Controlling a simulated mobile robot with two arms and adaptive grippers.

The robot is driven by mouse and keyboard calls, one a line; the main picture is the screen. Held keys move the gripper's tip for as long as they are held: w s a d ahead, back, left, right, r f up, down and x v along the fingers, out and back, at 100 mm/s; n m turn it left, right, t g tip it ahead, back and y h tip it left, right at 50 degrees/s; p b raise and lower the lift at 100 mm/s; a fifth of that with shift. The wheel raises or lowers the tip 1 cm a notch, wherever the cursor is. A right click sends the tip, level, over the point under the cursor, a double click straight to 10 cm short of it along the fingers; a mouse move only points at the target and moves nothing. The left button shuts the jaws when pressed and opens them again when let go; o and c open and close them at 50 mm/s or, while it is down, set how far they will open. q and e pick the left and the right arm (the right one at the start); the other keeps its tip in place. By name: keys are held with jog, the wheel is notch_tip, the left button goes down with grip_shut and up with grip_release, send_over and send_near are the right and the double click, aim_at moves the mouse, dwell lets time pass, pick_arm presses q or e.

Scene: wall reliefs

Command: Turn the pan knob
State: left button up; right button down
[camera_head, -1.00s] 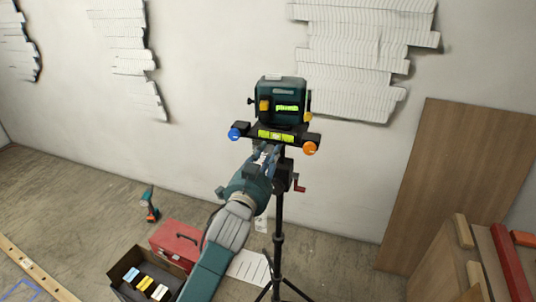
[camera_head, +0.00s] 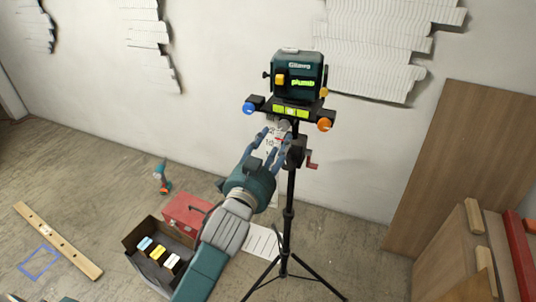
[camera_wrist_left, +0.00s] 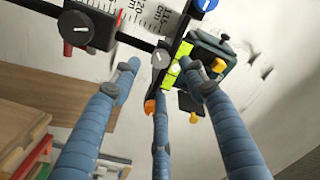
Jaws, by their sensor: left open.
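A dark green laser level (camera_head: 298,75) stands on a black levelling platform (camera_head: 270,104) atop a tripod (camera_head: 289,215). Its lit green display reads "PLUMB". A blue knob (camera_head: 249,108) sits at the platform's left and an orange knob (camera_head: 324,124) at its right. A small grey knob (camera_head: 285,124) is under the platform; it also shows in the left wrist view (camera_wrist_left: 160,58). No label shows which is the pan knob. My left gripper (camera_head: 277,140) is open, its fingers spread just below the grey knob, with no contact clear. My right gripper is not in view.
A red crank (camera_head: 312,165) sticks out right of the tripod column. A dark round knob (camera_wrist_left: 75,27) shows in the left wrist view. A red toolbox (camera_head: 186,215), an open box (camera_head: 128,243) and a drill (camera_head: 162,177) are on the floor. A wooden panel (camera_head: 455,165) leans at right.

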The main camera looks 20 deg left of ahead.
pick_arm(q)
jog(key=s, duration=0.5)
jog(key=shift+s+f, duration=0.1)
notch_tip(320, 180, down, 22)
jog(key=d+g, duration=0.1)
jog(key=g, duration=0.3)
jog(key=s+f+n+g, duration=0.15)
jog(key=s+f, duration=0.35)
jog(key=f, duration=0.7)
jog(key=s+f+g, duration=0.3)
jog(key=s+f, duration=0.1)
jog(key=f, duration=0.7)
jog(key=s+a+f+n+g, duration=0.2)
jog(key=s+f+g, duration=0.3)
jog(key=s+f, duration=1.3)
jog(key=s+a+f+g, duration=0.1)
jog(key=s+f+g, duration=0.1)
jog(key=s, duration=0.8)
jog(key=s+a+f+n+g, duration=0.1)
jog(key=s+f, duration=0.4)
jog(key=s, duration=0.6)
jog(key=shift+s+a+g, duration=0.15)
jog(key=shift+a+g, duration=0.2)
